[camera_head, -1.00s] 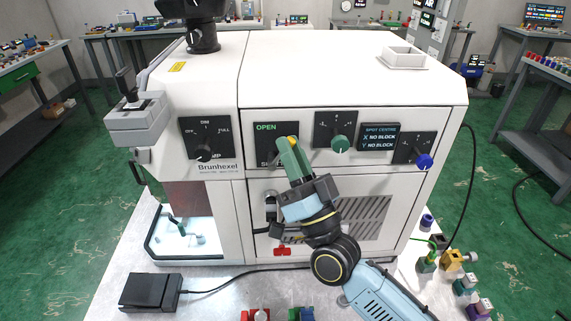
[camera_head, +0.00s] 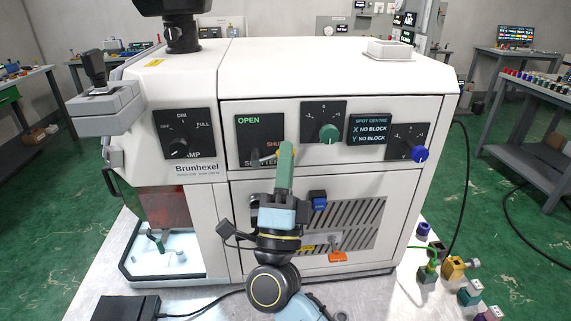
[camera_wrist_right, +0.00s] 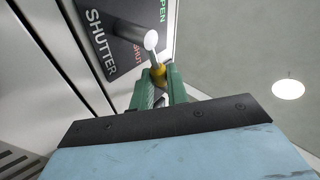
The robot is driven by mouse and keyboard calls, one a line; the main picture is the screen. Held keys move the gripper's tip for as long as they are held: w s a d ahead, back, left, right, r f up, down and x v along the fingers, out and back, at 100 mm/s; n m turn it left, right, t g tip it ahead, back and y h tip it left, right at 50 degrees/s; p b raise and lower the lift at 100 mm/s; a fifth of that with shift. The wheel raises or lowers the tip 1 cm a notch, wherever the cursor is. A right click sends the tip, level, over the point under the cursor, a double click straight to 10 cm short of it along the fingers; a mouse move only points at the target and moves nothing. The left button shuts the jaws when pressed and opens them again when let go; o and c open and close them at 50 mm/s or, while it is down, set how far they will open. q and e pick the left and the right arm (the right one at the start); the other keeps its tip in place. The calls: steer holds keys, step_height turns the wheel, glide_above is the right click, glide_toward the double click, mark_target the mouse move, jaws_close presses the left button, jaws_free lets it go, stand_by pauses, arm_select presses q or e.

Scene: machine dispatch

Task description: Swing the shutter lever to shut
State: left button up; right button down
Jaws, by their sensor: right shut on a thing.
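The shutter panel (camera_head: 246,133) is a dark plate on the machine's front, with green OPEN at its upper left and red SHUT at its right. The shutter lever (camera_head: 268,157) runs from its pivot rightward, just under the word SHUT. My right gripper (camera_head: 285,152) reaches up from below, its green fingers shut on the lever's yellow end at the panel's right edge. In the right wrist view the yellow end (camera_wrist_right: 158,75) sits between the fingertips (camera_wrist_right: 160,82), and the lever's pale round cap (camera_wrist_right: 151,40) shows beyond. The fingers partly hide the lever. My left gripper is out of view.
A green knob (camera_head: 328,133) on its dial is close right of my fingers. The spot centre display (camera_head: 370,130) and a blue knob (camera_head: 420,154) are farther right. A lamp dial (camera_head: 180,145) is left. A blue part (camera_head: 319,201) is right of my wrist.

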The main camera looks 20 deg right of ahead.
steer(key=shift+f+m+g+h, duration=0.1)
steer(key=shift+m+g+h, duration=0.2)
steer(key=shift+g+h, duration=0.1)
steer(key=c, duration=1.6)
jaws_free()
steer(key=shift+c, duration=0.2)
steer(key=b+v, duration=0.3)
steer(key=v, duration=1)
steer(key=shift+s+f, duration=0.1)
steer(key=shift+f, duration=0.05)
